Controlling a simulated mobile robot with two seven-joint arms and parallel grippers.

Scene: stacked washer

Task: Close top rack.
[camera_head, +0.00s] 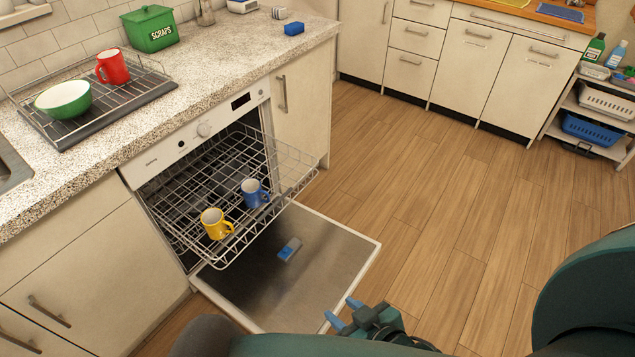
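The dishwasher (163,174) stands under the counter with its door (325,262) folded down flat. Its wire top rack (298,172) is pulled out over the open door. A yellow mug (214,226) and a blue mug (251,196) stand in the rack near its front. My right gripper (343,312) is near the bottom of the view, by the door's near right corner and apart from the rack. Its two blue fingertips are spread, with nothing between them. My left gripper is not in view.
A drying rack (130,97) on the counter (225,70) holds a green bowl (64,99) and a red mug (112,66). A green scraps bin (150,30) stands behind. The wooden floor (430,190) right of the dishwasher is clear. Shelves (596,115) stand far right.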

